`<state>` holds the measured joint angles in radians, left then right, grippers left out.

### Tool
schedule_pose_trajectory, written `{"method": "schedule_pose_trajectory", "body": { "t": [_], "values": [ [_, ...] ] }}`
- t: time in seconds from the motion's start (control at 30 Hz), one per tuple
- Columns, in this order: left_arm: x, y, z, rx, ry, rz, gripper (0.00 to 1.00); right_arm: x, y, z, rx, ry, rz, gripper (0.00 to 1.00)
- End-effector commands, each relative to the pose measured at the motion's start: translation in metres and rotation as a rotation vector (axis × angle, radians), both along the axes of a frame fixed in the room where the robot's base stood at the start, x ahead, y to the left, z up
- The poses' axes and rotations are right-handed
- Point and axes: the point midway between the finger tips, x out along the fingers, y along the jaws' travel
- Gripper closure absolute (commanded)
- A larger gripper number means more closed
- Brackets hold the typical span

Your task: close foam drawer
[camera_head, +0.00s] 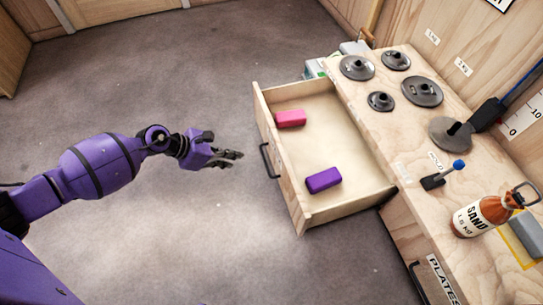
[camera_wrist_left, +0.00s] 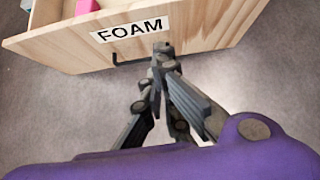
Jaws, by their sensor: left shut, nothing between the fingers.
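The foam drawer (camera_head: 335,135) is pulled well out of the wooden bench. A pink foam block (camera_head: 291,118) and a purple foam block (camera_head: 323,180) lie in it. Its dark handle (camera_head: 269,161) is on the front panel. In the left wrist view the drawer front (camera_wrist_left: 190,28) carries a FOAM label (camera_wrist_left: 127,28), with the handle partly hidden behind the fingers. My left gripper (camera_head: 238,155) is shut and empty, to the left of the handle and apart from it in the head view. It also shows in the left wrist view (camera_wrist_left: 160,52). My right gripper is out of view.
The bench top (camera_head: 405,150) holds several dark weight plates, a blue-knobbed lever (camera_head: 445,175) and a sand bottle (camera_head: 482,215). A lower PLATES compartment (camera_head: 440,280) is below. The grey floor (camera_head: 190,85) left of the drawer is clear.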

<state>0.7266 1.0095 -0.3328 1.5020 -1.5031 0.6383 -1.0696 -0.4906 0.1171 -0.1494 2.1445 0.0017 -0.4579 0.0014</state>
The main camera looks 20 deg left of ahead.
Motion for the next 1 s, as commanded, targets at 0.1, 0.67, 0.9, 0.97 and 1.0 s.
{"method": "schedule_pose_trajectory", "body": {
  "t": [0.1,0.67,0.9,0.97,1.0],
  "values": [
    [0.000,-0.004,-0.002,0.012,-0.016,-0.038,1.00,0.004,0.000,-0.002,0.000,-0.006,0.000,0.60],
    [0.043,-0.069,-0.072,0.005,-0.019,-0.035,1.00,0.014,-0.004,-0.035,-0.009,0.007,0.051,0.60],
    [0.058,-0.091,-0.070,0.007,-0.018,-0.035,1.00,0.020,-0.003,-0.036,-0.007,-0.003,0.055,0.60],
    [0.059,-0.094,-0.069,0.007,-0.017,-0.033,1.00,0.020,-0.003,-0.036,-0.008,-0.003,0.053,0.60],
    [0.060,-0.095,-0.069,0.007,-0.017,-0.033,1.00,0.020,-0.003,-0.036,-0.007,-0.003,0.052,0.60]
  ]
}}
